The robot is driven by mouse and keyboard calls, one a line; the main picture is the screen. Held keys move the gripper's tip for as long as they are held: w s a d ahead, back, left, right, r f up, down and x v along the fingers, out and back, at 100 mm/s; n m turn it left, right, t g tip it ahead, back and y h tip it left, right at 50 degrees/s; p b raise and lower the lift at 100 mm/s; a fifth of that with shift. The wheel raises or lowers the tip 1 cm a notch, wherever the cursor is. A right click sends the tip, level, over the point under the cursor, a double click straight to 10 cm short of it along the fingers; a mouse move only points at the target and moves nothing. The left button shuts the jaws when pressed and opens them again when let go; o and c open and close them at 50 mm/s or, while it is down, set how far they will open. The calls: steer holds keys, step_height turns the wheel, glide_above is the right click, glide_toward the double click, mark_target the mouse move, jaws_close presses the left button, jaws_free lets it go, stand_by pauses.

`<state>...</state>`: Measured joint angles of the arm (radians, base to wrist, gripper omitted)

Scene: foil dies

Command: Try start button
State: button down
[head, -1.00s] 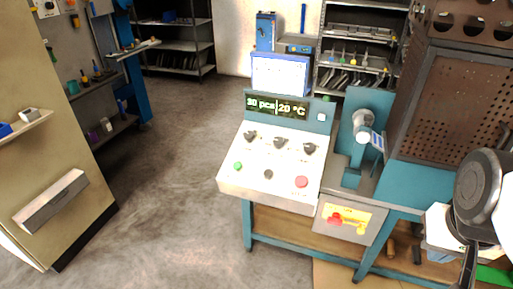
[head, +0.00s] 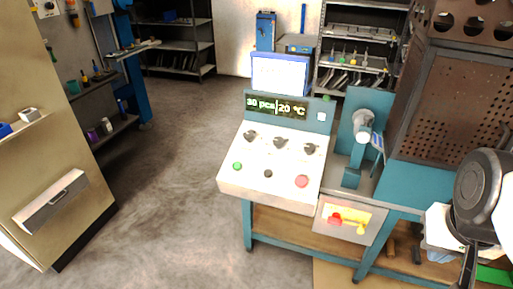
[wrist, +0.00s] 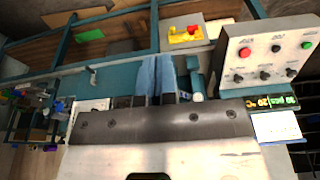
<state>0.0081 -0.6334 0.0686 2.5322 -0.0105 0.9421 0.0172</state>
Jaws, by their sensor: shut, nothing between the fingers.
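The control panel (head: 270,190) is a white sloped console. A green button (head: 237,166) is at its front left, a small black button (head: 268,174) in the middle and a red button (head: 301,181) at the right. In the wrist view the panel is upside down at the upper right, with the green button (wrist: 307,45) at the far right and the red button (wrist: 245,53) nearer. My gripper (wrist: 156,62) is shut and empty, its fingers side by side, apart from the panel. Its fingertips cannot be made out in the head view.
Three dark knobs (head: 280,142) sit above the buttons. The display (head: 276,106) reads "30 pcs" and "20 °C", below a screen (head: 280,74). A grey-teal press (head: 360,130) stands right of the panel, beside a perforated brown cabinet (head: 450,95). Floor (head: 180,200) is clear at left.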

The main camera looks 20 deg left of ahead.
steer(key=shift+w, duration=0.1)
steer(key=w+a+n+g+h, duration=0.1)
steer(key=w+a+n+h, duration=0.1)
steer(key=w+a, duration=0.35)
steer(key=w+a+n+h, duration=0.1)
steer(key=w+a+n, duration=0.2)
steer(key=w, duration=0.6)
steer(key=n+t+h, duration=0.5)
steer(key=n+t, duration=0.2)
steer(key=n, duration=0.3)
glide_above(237, 167)
steer(key=s, duration=0.4)
step_height(237, 167, down, 13)
steer(key=shift+w+a, duration=0.1)
steer(key=shift+a, duration=0.05)
steer(key=shift+f, duration=0.2)
steer(key=shift+w+f, duration=0.45)
steer(key=shift+f, duration=0.9)
steer(key=shift+w+f, duration=0.5)
steer(key=shift+f, duration=0.8)
steer(key=shift+w+f, duration=0.45)
steer(key=shift+f, duration=0.9)
